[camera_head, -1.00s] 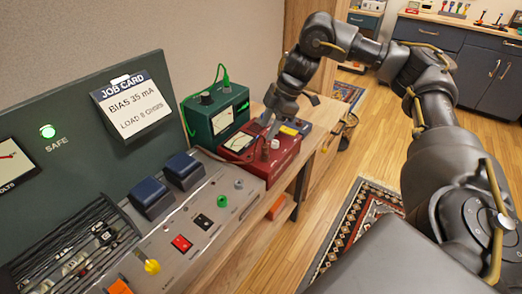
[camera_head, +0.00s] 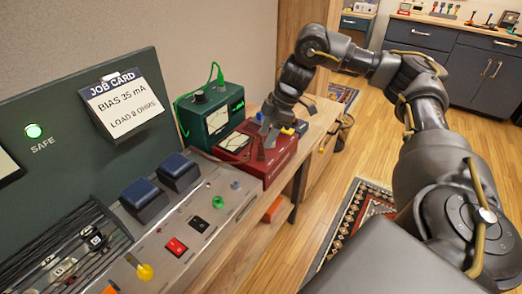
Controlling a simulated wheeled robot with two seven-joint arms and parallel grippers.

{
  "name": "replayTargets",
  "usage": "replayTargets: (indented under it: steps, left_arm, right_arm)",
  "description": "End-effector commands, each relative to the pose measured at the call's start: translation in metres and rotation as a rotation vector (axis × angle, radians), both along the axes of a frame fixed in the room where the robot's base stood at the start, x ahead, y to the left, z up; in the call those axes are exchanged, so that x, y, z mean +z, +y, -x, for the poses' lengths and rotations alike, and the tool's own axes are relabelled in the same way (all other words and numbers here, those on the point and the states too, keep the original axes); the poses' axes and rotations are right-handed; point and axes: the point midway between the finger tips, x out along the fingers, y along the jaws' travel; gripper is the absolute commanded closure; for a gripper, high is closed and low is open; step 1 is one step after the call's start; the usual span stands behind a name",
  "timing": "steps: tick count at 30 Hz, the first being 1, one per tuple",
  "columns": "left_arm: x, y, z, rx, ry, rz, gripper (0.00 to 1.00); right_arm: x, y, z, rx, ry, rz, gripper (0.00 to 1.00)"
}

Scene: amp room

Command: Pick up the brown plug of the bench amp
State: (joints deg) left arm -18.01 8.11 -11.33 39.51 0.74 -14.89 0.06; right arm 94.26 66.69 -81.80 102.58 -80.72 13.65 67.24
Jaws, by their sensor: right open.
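The red bench unit (camera_head: 282,160) stands on the wooden bench beside the green meter box. A thin brown lead (camera_head: 232,158) runs over its left part. I cannot make out the brown plug for certain; a small dark brown shape (camera_head: 259,150) stands on the red unit just below my fingers. My right gripper (camera_head: 269,136) points down over the top of the red unit, with its jaws open. I cannot tell whether its fingertips touch anything. My left gripper is not in view.
The green meter box (camera_head: 218,112) with a green lead stands close behind the red unit. A grey panel (camera_head: 185,228) with switches and coloured sockets lies in front. A job card (camera_head: 126,100) hangs on the dark board. Open wooden floor (camera_head: 318,225) lies right of the bench.

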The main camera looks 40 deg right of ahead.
Motion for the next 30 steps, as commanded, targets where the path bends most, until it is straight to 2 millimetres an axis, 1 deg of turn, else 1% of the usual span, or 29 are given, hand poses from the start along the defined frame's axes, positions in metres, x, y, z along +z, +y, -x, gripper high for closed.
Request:
replayTargets:
  steps: [6, 9, 12, 18, 28, 29, 30]
  left_arm:
    - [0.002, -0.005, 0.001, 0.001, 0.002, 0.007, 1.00]
    - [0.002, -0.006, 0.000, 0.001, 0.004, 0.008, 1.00]
    - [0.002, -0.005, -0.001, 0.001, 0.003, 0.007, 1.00]
    - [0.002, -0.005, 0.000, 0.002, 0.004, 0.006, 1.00]
    - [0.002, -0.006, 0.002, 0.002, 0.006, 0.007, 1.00]
    - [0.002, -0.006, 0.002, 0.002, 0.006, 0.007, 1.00]
    - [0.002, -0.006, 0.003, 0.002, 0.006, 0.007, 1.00]
  right_arm:
    - [-0.030, 0.013, -0.004, 0.003, 0.004, 0.000, 0.55]
    - [-0.040, 0.016, -0.006, 0.002, 0.002, 0.000, 0.55]
    - [-0.044, 0.017, -0.007, 0.001, 0.001, 0.002, 0.55]
    - [-0.044, 0.017, -0.007, 0.001, 0.001, 0.001, 0.55]
    - [-0.044, 0.017, -0.007, 0.001, 0.001, 0.001, 0.98]
    - [-0.044, 0.017, -0.007, 0.001, 0.001, 0.001, 1.00]
    - [-0.043, 0.017, -0.007, 0.001, 0.000, 0.000, 1.00]
